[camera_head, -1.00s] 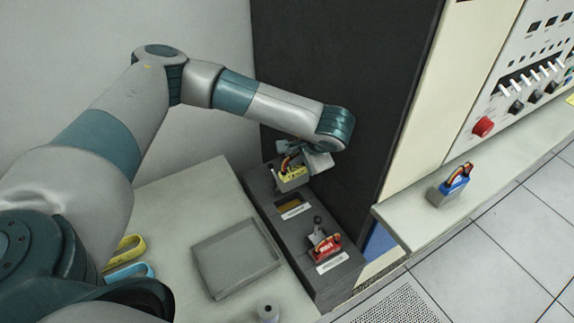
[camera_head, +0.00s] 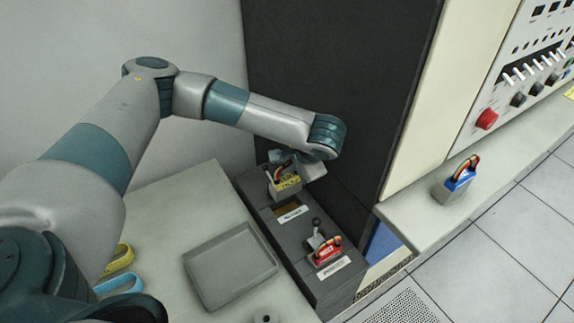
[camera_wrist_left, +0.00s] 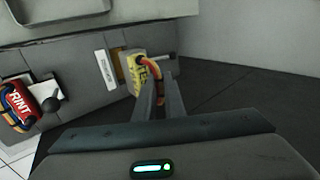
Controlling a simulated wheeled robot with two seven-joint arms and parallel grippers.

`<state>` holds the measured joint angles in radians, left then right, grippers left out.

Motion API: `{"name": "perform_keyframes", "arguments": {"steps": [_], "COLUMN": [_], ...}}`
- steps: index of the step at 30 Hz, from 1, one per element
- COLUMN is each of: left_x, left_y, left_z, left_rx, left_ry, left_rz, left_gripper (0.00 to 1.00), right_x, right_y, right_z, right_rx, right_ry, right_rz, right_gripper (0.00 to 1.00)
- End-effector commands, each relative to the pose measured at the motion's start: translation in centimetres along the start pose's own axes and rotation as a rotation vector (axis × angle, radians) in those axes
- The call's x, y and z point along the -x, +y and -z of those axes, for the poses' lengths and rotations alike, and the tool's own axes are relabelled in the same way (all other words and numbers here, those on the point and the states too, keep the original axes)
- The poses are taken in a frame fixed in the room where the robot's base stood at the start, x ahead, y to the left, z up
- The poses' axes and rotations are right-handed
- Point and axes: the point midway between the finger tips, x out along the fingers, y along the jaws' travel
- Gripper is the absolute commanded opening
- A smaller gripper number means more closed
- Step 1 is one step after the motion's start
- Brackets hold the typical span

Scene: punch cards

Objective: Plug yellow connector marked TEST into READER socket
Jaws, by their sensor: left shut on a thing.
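The yellow connector (camera_head: 287,184) has a red-orange cable loop, and part of its TEST lettering shows in the left wrist view (camera_wrist_left: 138,72). My left gripper (camera_head: 281,167) is shut on its cable end, and the fingers also show in the left wrist view (camera_wrist_left: 160,90). A brown open socket (camera_head: 272,212) with a white label (camera_head: 292,214) sits in the dark grey panel box (camera_head: 313,285). The label is too small to read. The connector is beside this socket, toward the box's far end; I cannot tell whether it touches the box. My right gripper is out of view.
A red connector (camera_head: 326,252) with a small lever beside it sits nearer on the box. A grey tray (camera_head: 230,265) lies on the pale table (camera_head: 180,205). Yellow (camera_head: 120,258) and cyan (camera_head: 122,283) loops lie left. A blue connector (camera_head: 457,183) stands on the right ledge.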

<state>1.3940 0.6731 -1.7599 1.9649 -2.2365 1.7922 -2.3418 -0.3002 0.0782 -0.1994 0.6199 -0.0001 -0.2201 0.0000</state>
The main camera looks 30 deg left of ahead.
Motion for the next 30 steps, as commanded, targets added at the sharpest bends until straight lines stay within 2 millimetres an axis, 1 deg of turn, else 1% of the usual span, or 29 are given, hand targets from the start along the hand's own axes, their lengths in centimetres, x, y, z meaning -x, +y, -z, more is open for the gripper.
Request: {"name": "perform_keyframes", "arguments": {"steps": [8, 24, 30], "left_x": [-0.7, -3.4, -3.8], "left_y": [0.4, 2.4, 2.6], "left_z": [0.0, 0.0, 0.0], "left_rx": [0.000, 0.000, 0.001], "left_ry": [0.000, -0.001, 0.000], "left_rz": [0.000, 0.001, 0.001], "left_gripper": [0.00, 0.00, 0.00], "right_x": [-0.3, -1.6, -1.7], "right_y": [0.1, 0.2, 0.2], "right_z": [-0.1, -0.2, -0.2], "right_rx": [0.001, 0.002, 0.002], "right_ry": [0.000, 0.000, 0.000], "right_rz": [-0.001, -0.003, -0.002], "right_gripper": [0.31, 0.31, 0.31]}}
